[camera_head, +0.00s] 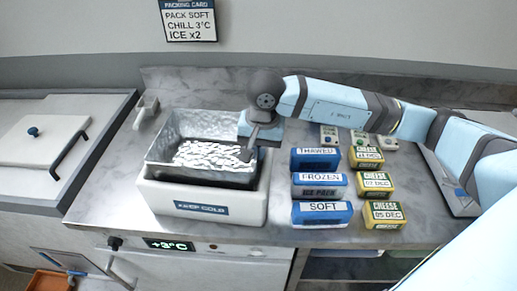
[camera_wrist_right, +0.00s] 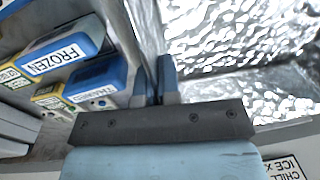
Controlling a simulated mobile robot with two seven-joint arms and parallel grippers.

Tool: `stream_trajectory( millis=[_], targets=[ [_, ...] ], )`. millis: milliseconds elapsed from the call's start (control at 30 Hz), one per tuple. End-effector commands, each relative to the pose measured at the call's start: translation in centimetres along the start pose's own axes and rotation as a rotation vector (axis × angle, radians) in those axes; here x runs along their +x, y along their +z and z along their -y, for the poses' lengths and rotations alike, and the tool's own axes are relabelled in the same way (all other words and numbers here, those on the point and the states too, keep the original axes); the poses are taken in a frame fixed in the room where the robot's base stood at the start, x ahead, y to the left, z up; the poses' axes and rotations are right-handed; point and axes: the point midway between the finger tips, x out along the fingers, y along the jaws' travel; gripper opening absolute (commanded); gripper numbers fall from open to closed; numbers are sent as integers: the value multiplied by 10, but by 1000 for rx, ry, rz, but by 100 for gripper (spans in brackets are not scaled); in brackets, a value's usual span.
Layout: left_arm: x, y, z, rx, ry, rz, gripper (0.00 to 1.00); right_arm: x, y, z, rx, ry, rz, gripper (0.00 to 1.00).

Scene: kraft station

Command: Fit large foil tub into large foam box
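The large foil tub (camera_head: 208,155) is silver, open and upright, with a crinkled shiny inside. It stands over the opening of the white large foam box (camera_head: 160,200), which has a blue "KEEP COLD" label on its front. The tub's upper walls rise above the box rim. Its underside is hidden, so I cannot tell whether it rests on the box floor. My right gripper (camera_head: 250,145) points down at the tub's right wall. In the right wrist view its fingers (camera_wrist_right: 154,82) are close together on either side of the foil wall. My left gripper is not in view.
Blue packs labelled THAWED (camera_head: 317,158), FROZEN (camera_head: 319,184) and SOFT (camera_head: 321,213) stand right of the box. Yellow cheese packs (camera_head: 384,214) stand beyond them. A lidded counter unit (camera_head: 40,137) is at left. Bare worktop (camera_head: 105,190) shows left of the box.

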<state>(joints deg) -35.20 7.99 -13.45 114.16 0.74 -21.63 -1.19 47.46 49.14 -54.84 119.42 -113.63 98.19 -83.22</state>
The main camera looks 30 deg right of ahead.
Motion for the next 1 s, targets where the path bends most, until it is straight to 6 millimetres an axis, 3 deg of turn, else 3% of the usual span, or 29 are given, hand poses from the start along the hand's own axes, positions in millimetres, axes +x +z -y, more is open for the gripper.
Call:
stream_trajectory(
  millis=[900,1000],
  targets=[
    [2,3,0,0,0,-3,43,-7,0,1,0,-1,0,0],
    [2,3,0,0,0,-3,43,-7,0,1,0,0,0,27]
  ],
)
